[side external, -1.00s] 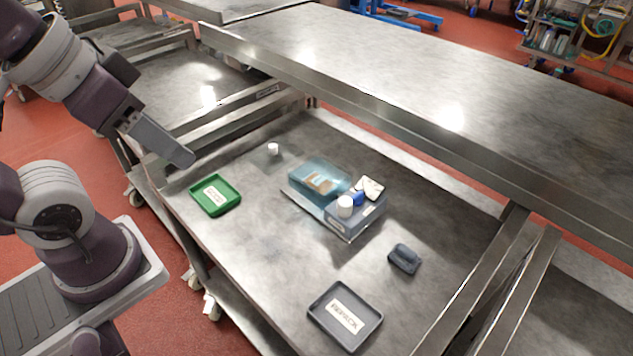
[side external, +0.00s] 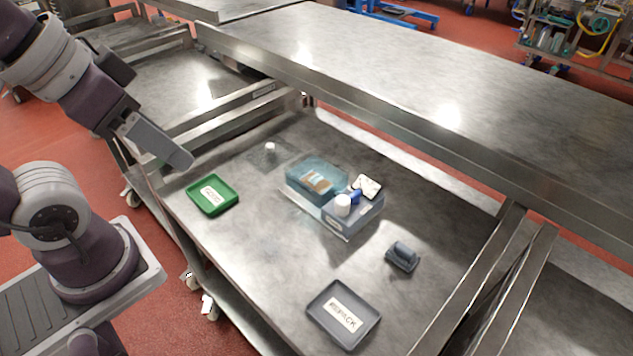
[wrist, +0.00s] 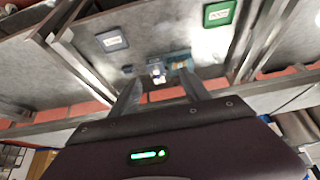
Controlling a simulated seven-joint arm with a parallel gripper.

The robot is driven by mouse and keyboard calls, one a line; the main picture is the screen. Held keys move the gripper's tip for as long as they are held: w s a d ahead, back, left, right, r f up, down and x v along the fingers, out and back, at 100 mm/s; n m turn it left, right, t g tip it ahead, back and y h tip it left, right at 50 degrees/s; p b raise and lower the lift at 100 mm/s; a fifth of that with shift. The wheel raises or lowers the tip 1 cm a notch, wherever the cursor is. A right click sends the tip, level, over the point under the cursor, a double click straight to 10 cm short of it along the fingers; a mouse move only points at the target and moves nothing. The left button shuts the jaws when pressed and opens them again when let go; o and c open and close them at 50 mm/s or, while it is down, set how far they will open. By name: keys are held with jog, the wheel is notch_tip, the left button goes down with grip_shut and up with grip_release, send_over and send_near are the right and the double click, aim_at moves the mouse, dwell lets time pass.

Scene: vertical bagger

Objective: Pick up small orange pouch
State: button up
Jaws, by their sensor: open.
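A small orange-brown item (side external: 316,182), which looks like the pouch, lies inside a translucent blue bin (side external: 301,166) on the steel table. Its outline is blurred through the bin. The bin shows small in the wrist view (wrist: 181,57), where I cannot make out the pouch. My gripper (side external: 187,160) is high at the left in the side view, well apart from the bin. In the wrist view my gripper (wrist: 160,88) has its two fingers spread, with nothing held between them.
A grey-blue box (side external: 350,222) with a white cup, a blue item and a pale card adjoins the bin. A green labelled tray (side external: 231,187) is left, a grey labelled tray (side external: 318,302) in front, a dark scrubber-like block (side external: 402,257) right. A raised steel shelf (side external: 400,80) runs behind.

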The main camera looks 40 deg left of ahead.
jog(key=n+g, duration=0.6)
jog(key=n, duration=1.2)
send_over(314, 176)
notch_tip(314, 176, down, 28)
jog(key=shift+s+f, duration=0.1)
jog(key=shift+s, duration=0.05)
jog(key=f, duration=0.6)
jog(key=shift+w+f, duration=0.2)
jog(key=shift+f, duration=0.55)
jog(key=c, duration=1.3)
